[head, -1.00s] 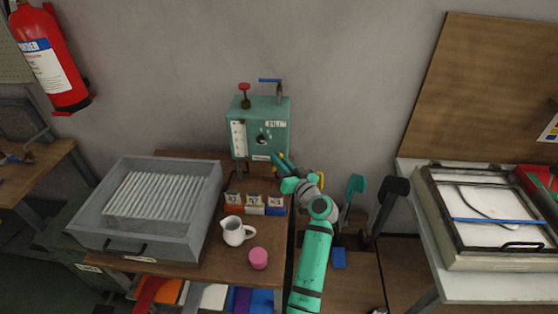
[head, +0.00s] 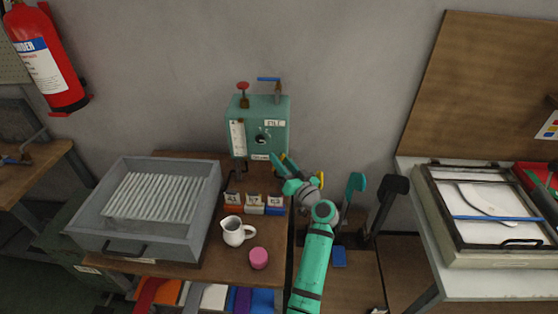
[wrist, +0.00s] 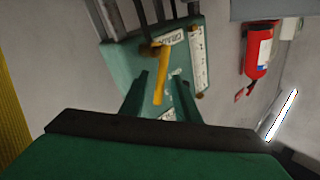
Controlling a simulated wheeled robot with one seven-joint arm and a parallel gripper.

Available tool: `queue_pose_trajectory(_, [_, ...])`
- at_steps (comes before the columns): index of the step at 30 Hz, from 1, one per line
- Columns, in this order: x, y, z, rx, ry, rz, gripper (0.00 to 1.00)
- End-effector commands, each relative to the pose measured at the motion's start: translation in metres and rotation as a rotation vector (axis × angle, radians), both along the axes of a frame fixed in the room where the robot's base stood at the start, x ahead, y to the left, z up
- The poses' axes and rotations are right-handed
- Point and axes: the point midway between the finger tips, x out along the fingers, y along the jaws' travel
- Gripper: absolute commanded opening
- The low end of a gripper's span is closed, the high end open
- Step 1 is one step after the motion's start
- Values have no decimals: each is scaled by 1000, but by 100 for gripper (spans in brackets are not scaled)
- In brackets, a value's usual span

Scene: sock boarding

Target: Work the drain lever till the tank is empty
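The green tank (head: 260,140) stands against the wall at the back of the bench, with a pale gauge strip on its front; the level is too small to read. In the wrist view the tank (wrist: 120,75) appears turned. A yellow lever (wrist: 162,75) on a brown pivot by a label shows there, probably the drain lever. My gripper (head: 283,161) is just below and in front of the tank. Its two fingers are apart in the wrist view, with the lever seen between them; contact cannot be told. In the head view the lever is not clear.
A red knob (head: 243,87) and a blue handle (head: 269,80) top the tank. A white jug (head: 233,232), a pink cup (head: 259,259) and small numbered blocks (head: 253,205) stand below it. A grey tray (head: 202,205) is left; a framed screen (head: 470,240) is right.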

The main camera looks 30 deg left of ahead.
Motion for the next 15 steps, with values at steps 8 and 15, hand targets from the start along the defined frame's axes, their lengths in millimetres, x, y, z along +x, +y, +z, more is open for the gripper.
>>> queue_pose_trajectory(8, [-1,-1,0,-1,0,1,29])
queue_pose_trajectory(15, [-16,-29,-4,-1,0,-2,29])
